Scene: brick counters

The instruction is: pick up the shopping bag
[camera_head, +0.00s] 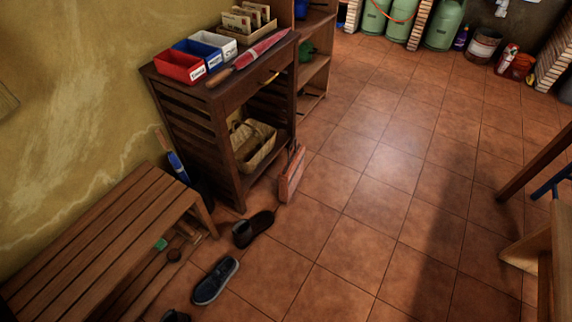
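The shopping bag (291,176) looks like a flat reddish bag with a pale edge. It stands nearly upright on the tiled floor at the front right corner of a dark wooden cabinet, left of the middle of the head view. Thin handle shapes rise at its top, too small to make out well. Its far side is hidden. My gripper does not show in the head view.
Dark shoes (215,281) lie near a slatted bench (98,238). Wooden furniture (534,163) stands at right. The tiled floor (360,215) between is clear.

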